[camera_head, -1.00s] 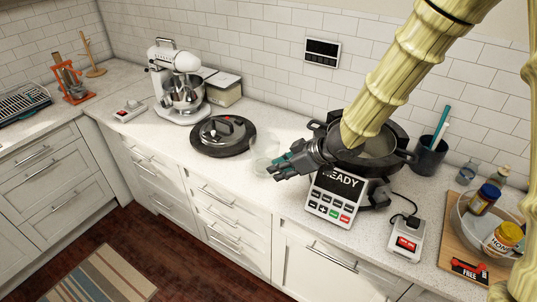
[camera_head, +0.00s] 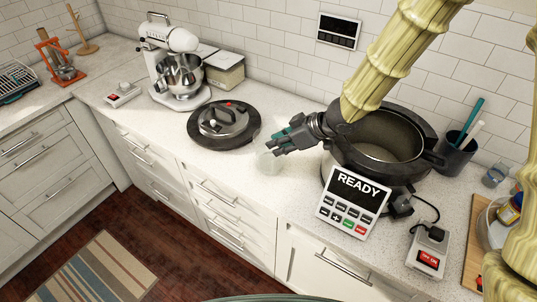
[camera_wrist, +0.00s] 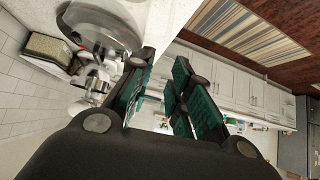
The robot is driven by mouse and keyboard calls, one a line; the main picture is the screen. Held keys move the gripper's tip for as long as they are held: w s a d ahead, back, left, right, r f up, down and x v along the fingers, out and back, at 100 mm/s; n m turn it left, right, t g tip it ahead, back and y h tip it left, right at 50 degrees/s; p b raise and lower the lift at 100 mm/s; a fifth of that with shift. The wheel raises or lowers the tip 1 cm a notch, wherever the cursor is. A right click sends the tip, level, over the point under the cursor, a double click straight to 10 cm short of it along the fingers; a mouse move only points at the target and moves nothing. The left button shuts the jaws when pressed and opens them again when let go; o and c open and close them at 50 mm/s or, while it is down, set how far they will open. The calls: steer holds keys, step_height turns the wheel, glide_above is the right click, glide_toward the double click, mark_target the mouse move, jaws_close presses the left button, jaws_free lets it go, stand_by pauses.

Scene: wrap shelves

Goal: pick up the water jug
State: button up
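A clear, see-through vessel (camera_head: 268,163), which seems to be the water jug, stands on the counter between the black round lid and the cooker. Its outline is faint. My gripper (camera_head: 276,145) is at its right, fingers pointing left, with the fingertips close to its upper part; I cannot tell whether they touch. In the wrist view a large clear rounded shape (camera_wrist: 108,22), likely the same jug, fills the upper left, beside the fingers. My gripper (camera_wrist: 160,82) is open there, its teal pads apart with nothing between them.
The cooker (camera_head: 350,200) with its open pot stands close under my arm. The black lid (camera_head: 223,125) lies left of the jug, and a stand mixer (camera_head: 178,70) stands behind. A cup with utensils (camera_head: 452,152) is at right. The front counter edge is near.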

steer(key=b, duration=0.8)
glide_toward(258, 177)
steer(key=w+a, duration=0.1)
steer(key=w+a+f+p, duration=0.1)
steer(key=a, duration=0.1)
steer(key=shift+w+a+f, duration=0.1)
steer(key=shift+w+f, duration=0.1)
steer(key=shift+w, duration=0.1)
steer(key=shift+p+x, duration=1.1)
steer(key=shift+x, duration=1.2)
steer(key=shift+s, duration=0.1)
jaws_close()
